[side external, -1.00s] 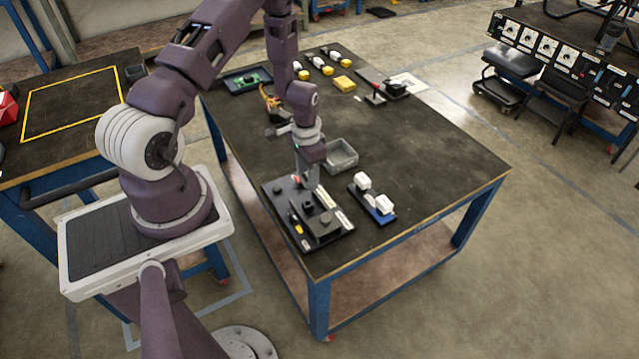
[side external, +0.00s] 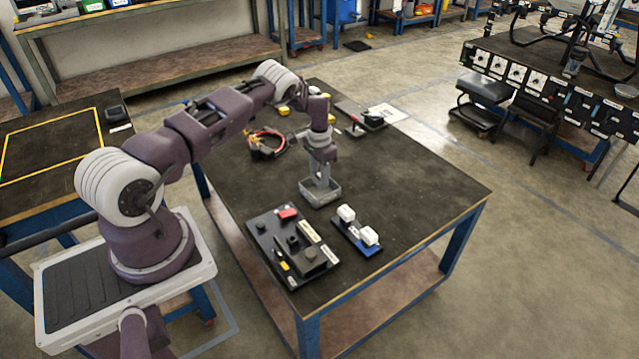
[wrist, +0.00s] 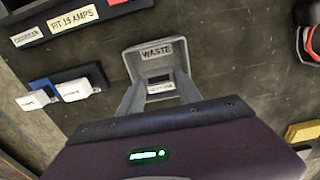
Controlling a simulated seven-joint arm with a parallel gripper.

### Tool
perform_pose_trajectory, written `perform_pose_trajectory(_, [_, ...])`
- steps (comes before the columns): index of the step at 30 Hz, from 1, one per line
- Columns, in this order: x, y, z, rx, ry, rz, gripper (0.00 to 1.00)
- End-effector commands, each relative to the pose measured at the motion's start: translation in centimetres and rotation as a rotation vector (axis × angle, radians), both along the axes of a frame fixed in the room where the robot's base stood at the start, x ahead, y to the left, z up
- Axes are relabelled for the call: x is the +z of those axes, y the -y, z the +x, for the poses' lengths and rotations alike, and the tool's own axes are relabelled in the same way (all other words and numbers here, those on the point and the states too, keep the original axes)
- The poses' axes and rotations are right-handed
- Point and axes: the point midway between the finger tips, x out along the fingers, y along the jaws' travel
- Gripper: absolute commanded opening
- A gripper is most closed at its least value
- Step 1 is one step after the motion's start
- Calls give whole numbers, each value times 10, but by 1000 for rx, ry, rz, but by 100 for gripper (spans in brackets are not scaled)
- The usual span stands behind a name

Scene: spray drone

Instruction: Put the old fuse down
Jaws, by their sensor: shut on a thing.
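My gripper (side external: 320,184) points straight down over the small grey tray, with its fingertips at or inside the rim. The tray (side external: 322,204) stands on the black-topped table; in the wrist view the tray (wrist: 148,52) carries a "WASTE" label. Between my fingers in the wrist view (wrist: 158,98) is a small piece with a pale label, which I take for the old fuse (wrist: 161,88); my gripper is shut on it. Its lower end, and whether it touches the tray floor, I cannot tell. In the side view the fuse is hidden by fingers and tray.
A black fuse board (side external: 290,248) with a red part (side external: 287,213) lies in front of the tray. A blue holder (side external: 352,240) with two white blocks stands to its right. A red cable loop (side external: 265,145) lies behind left. The table's right side is clear.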

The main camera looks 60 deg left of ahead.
Motion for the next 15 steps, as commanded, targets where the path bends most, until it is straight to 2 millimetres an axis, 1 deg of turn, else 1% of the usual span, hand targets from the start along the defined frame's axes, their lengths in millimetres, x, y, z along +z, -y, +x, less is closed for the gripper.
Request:
perform_pose_trajectory(1, [-11,0,-1,-1,-2,0,0])
perform_pose_trajectory(4, [-24,0,0,0,0,0,0])
perform_pose_trajectory(14, [-27,0,0,1,0,0,0])
perform_pose_trajectory(15, [-27,0,0,1,1,0,45])
